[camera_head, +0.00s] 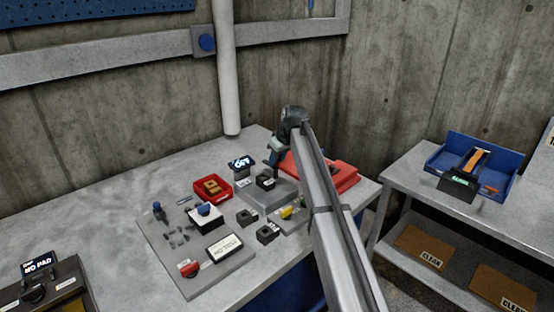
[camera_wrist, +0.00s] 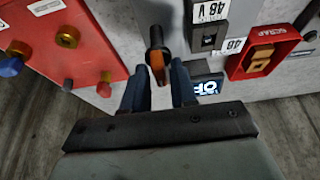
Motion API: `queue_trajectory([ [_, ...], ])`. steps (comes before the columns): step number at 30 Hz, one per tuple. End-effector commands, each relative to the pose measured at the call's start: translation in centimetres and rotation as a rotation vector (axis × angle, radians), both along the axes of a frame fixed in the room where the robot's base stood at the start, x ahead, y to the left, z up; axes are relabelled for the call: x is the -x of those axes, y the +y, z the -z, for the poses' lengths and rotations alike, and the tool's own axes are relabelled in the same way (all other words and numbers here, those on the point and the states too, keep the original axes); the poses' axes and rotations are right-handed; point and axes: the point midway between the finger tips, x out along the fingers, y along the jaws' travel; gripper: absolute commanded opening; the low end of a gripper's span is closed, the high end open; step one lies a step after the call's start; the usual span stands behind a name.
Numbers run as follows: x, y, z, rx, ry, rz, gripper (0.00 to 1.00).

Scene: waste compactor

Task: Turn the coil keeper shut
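A dark knob-like part with an orange lower end (camera_wrist: 157,55) shows just ahead of my fingers in the wrist view. It may be the coil keeper, but no label confirms this. My gripper (camera_wrist: 158,82) has its two dark fingers apart, one on each side of the orange end, with gaps visible. I cannot tell how far above it they are. In the head view my gripper (camera_head: 275,157) is at the back of the bench, beside a grey block (camera_head: 266,194) and the red case. My arm hides part of that area.
The red case (camera_head: 335,172) with brass knobs (camera_wrist: 67,37) stands close by. A lit OFF display (camera_head: 241,163) and a red SCRAP tray (camera_head: 199,190) are left of my gripper. Black blocks (camera_head: 267,234) and a grey board (camera_head: 215,283) lie in front.

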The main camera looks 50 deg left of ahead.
Motion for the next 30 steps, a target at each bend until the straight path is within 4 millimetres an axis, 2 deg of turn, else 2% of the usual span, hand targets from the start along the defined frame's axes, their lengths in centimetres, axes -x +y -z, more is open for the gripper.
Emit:
queue_trajectory([
  [1,0.00,-0.01,0.00,0.000,0.000,0.000,0.22],
  [8,0.01,-0.01,0.00,0.000,0.000,0.000,0.00],
  [30,0.00,-0.01,0.08,0.002,0.003,-0.046,0.00],
])
